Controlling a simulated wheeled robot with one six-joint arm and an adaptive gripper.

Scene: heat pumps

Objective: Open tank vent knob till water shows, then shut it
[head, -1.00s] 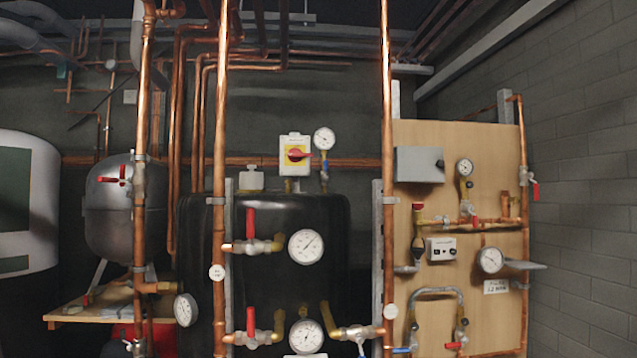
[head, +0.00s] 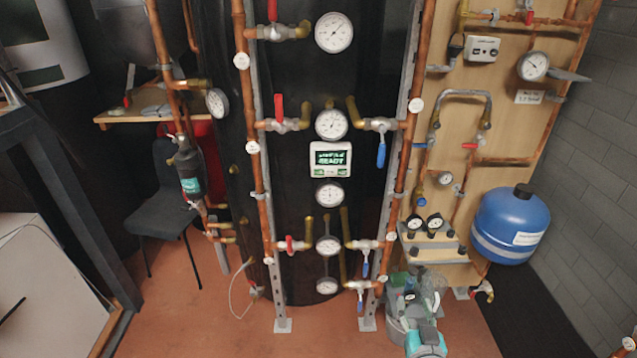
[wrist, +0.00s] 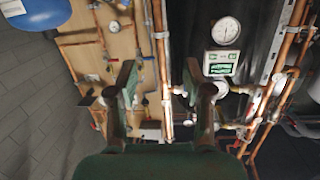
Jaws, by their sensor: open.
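The tall black tank (head: 285,70) stands in the middle of the head view, with round dial gauges and a small green-lit display (head: 331,159) in front. Copper pipes beside it carry valves with red levers (head: 279,107) and blue levers (head: 381,150). I cannot tell which part is the vent knob, and no water is visible. The tank's top is out of the head view. My gripper (wrist: 160,75) shows only in the wrist view, open and empty, its dark green fingers apart. The tank (wrist: 262,20) and copper pipes show beyond it; the picture is turned upside down.
A grey-green machine (head: 412,310) stands on the floor. A dark chair (head: 165,215) and a white panel (head: 45,285) are at the left. Red-brown floor (head: 215,320) is open in front.

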